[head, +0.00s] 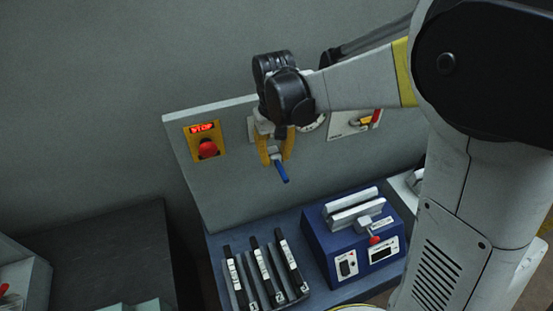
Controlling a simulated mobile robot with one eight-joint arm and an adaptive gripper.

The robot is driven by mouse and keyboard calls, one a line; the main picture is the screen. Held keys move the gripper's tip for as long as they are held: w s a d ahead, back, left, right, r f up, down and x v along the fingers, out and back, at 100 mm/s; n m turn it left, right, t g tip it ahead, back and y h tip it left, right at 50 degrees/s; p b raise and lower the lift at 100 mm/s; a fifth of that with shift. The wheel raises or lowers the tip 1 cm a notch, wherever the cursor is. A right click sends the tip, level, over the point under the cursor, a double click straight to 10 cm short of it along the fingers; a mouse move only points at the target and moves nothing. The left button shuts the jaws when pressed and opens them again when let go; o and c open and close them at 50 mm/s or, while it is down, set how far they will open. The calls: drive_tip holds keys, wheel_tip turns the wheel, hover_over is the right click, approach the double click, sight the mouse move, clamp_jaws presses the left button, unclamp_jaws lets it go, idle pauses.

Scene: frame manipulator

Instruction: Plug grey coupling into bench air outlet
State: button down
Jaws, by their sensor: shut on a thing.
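My gripper (276,156) is in front of the upright grey panel (222,180), pointing down, with yellow fingers. It is shut on a small piece, the grey coupling (274,151), with a blue tail (282,172) that hangs down and slightly right below the fingertips. Most of the coupling is hidden between the fingers. I cannot tell whether it touches the panel. A pale plate (345,126) with red and yellow fittings is on the panel to the right, partly behind my arm. I cannot clearly make out which fitting is the bench air outlet.
A red button (208,148) on a yellow plate sits under a lit STOP sign (203,128). A round dial (312,124) is partly hidden behind my wrist. Below are a rack of black strips (265,272) and a blue device (350,240). A dark table (95,245) stands left.

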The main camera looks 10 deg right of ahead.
drive_tip(key=shift+w+a, duration=0.2)
drive_tip(key=shift+w, duration=0.85)
drive_tip(key=shift+w+a, duration=0.2)
drive_tip(key=shift+w, duration=0.85)
drive_tip(key=shift+b, duration=0.45)
idle(0.6)
drive_tip(key=shift+w+a, duration=0.15)
drive_tip(key=shift+w, duration=0.45)
idle(0.4)
drive_tip(key=c, duration=1.1)
unclamp_jaws()
wheel_tip(320, 180, up, 12)
